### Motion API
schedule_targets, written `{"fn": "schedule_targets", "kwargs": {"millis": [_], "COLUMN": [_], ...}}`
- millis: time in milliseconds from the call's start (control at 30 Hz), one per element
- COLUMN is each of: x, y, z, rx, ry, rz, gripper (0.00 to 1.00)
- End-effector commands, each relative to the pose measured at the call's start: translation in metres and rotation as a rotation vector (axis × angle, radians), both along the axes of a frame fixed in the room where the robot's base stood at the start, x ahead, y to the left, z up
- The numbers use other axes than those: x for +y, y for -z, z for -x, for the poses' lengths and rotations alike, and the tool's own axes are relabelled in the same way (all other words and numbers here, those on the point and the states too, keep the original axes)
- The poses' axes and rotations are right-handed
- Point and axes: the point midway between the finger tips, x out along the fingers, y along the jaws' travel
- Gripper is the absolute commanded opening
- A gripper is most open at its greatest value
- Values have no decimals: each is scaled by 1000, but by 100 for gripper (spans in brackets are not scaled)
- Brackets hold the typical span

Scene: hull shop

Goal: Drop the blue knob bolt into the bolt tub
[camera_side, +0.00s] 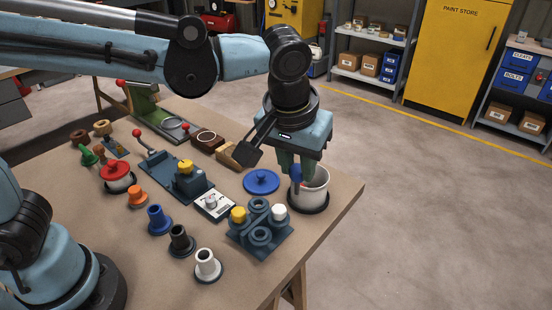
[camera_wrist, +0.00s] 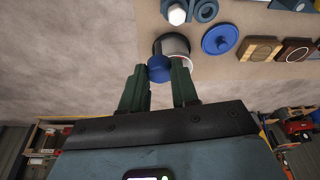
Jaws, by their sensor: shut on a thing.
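My gripper (camera_side: 289,166) points down at the right corner of the bench, shut on the blue knob bolt (camera_side: 296,175). In the wrist view the bolt's round blue head (camera_wrist: 159,69) shows between my fingertips (camera_wrist: 161,76). The bolt tub (camera_side: 315,189), a pale round pot with a dark base, stands under my gripper. The bolt's lower part overlaps the tub's mouth in the side view. The wrist view shows the tub (camera_wrist: 176,42) just beyond the bolt. I cannot tell how far below the rim the bolt reaches.
A blue lid (camera_side: 262,181) lies left of the tub. A dark rack (camera_side: 260,238) with yellow and white hex heads stands in front. The red-lidded pot (camera_side: 117,177) and several coloured sockets stand further left. The bench edge is close on the tub's right.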

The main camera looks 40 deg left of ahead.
Motion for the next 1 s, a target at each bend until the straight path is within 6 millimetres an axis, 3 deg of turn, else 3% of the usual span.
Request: {"fn": "schedule_targets", "kwargs": {"millis": [33,200,400,667,1000], "x": [2,9,18,22,22], "y": [2,11,21,31,67], "z": [-17,-63,-96,-107,-107], "rx": [0,-1,-3,-4,-4], "ry": [-5,-5,-3,0,0], "rz": [0,-1,0,-1,-1], "gripper": [0,0,0,0,0]}}
